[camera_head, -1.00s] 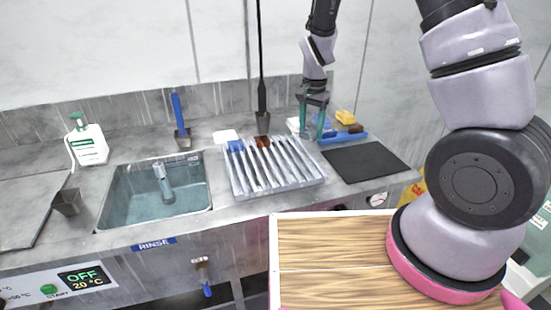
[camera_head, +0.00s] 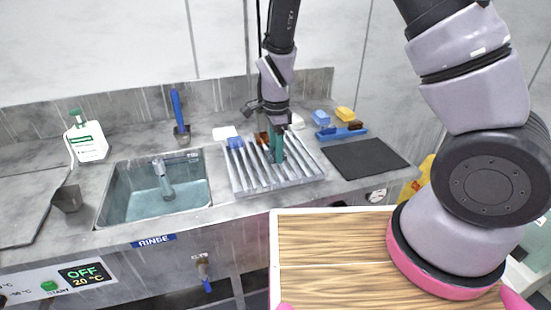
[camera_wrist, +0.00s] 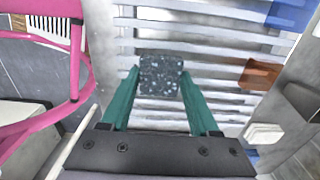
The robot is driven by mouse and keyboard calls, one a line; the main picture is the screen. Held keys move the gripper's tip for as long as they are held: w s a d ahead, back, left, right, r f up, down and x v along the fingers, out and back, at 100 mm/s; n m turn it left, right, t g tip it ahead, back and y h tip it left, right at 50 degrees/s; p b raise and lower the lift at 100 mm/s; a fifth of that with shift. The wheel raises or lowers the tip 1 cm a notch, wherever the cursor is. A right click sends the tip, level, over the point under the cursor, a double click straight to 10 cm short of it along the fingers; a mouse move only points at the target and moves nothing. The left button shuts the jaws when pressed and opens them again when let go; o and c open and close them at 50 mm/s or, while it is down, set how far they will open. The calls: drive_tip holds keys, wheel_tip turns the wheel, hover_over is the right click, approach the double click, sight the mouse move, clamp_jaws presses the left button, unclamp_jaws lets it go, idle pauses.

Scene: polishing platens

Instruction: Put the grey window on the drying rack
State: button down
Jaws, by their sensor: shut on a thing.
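The grey window (camera_wrist: 161,80) is a dark, speckled block between the two green fingertips in the wrist view. My gripper (camera_wrist: 159,90) is shut on it. In the head view my gripper (camera_head: 277,148) points down over the right half of the drying rack (camera_head: 243,186), a light grey tray with slanted slats. The window is hidden or too small to tell in that view. The rack's slats (camera_wrist: 215,70) lie beneath the window in the wrist view. I cannot tell whether the window touches them.
A brown piece (camera_wrist: 260,74) and a blue piece (camera_wrist: 289,14) sit at the rack's edge. A blue tray (camera_head: 341,134) with a yellow sponge (camera_head: 345,114) stands right of the rack, behind a black mat (camera_head: 363,158). A sink (camera_head: 130,205) lies left.

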drive_tip(key=shift+f, duration=1.65)
drive_tip(key=shift+f, duration=0.15)
drive_tip(key=shift+c, duration=0.6)
unclamp_jaws()
